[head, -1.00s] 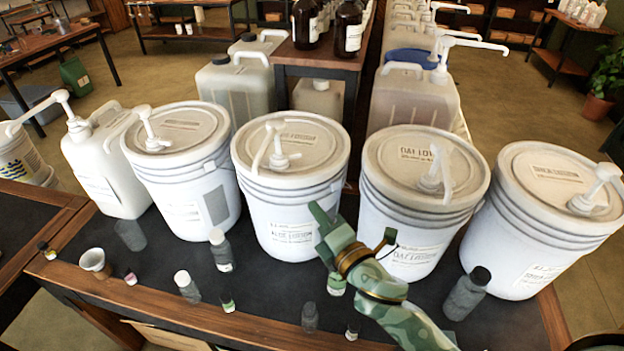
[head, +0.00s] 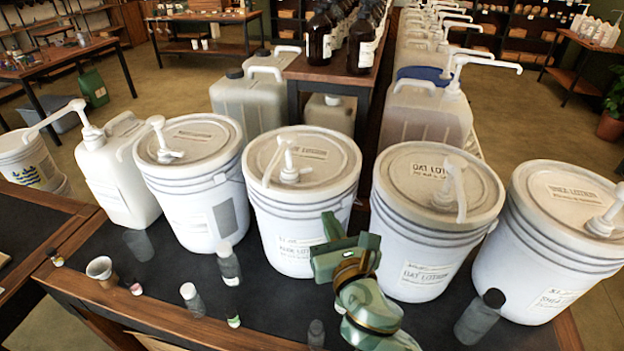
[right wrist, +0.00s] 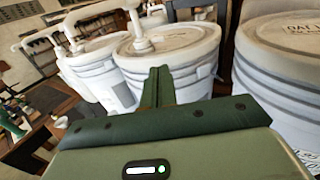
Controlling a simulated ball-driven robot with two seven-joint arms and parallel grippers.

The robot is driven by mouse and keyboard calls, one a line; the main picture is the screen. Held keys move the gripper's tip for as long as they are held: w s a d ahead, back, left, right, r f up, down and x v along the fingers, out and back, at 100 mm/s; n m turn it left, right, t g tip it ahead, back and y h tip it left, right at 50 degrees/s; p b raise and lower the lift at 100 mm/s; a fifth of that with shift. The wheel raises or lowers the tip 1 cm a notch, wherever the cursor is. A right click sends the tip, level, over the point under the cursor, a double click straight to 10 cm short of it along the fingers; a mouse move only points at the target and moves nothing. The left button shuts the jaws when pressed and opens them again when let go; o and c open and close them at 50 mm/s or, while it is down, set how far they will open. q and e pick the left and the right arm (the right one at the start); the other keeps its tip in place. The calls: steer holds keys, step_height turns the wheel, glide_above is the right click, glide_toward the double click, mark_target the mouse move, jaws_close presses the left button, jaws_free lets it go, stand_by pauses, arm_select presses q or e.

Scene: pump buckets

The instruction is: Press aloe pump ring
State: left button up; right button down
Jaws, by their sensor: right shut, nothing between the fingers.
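The aloe lotion bucket (head: 296,225) is a white pail in the middle of the row, its label partly covered by my right gripper in the head view. Its white pump (head: 287,165) stands on the lid with the spout pointing toward the front left. In the right wrist view the bucket (right wrist: 185,60) is straight ahead, with the pump (right wrist: 139,38) on top. My right gripper (head: 326,228) is shut and empty, in front of the bucket's right front side and below lid height. In the right wrist view its closed fingers (right wrist: 158,72) point at the bucket. My left gripper is not in view.
The oat lotion bucket (head: 436,235) stands close on the right, another white bucket (head: 190,195) on the left. Small bottles (head: 228,265) and a small cup (head: 100,270) stand along the table's front. Bare dark tabletop (head: 262,305) shows between them.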

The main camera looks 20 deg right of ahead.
mark_target(316, 181)
steer(key=w, duration=0.9)
steer(key=w+d+b, duration=0.1)
steer(key=w, duration=0.3)
steer(key=shift+w, duration=0.3)
steer(key=y+p, duration=0.1)
steer(key=n+y+p, duration=0.2)
steer(key=shift+w+d+r+p, duration=0.35)
steer(key=shift+w+r, duration=0.05)
steer(key=shift+w+d+f+n+y, duration=0.2)
steer(key=shift+n+y, duration=0.1)
steer(key=shift+y, duration=0.2)
steer(key=shift+w+d+f+n+y, duration=0.15)
steer(key=shift+n+y, duration=0.15)
steer(key=shift+y, duration=0.2)
steer(key=shift+w+f, duration=0.1)
steer(key=shift+w, duration=0.1)
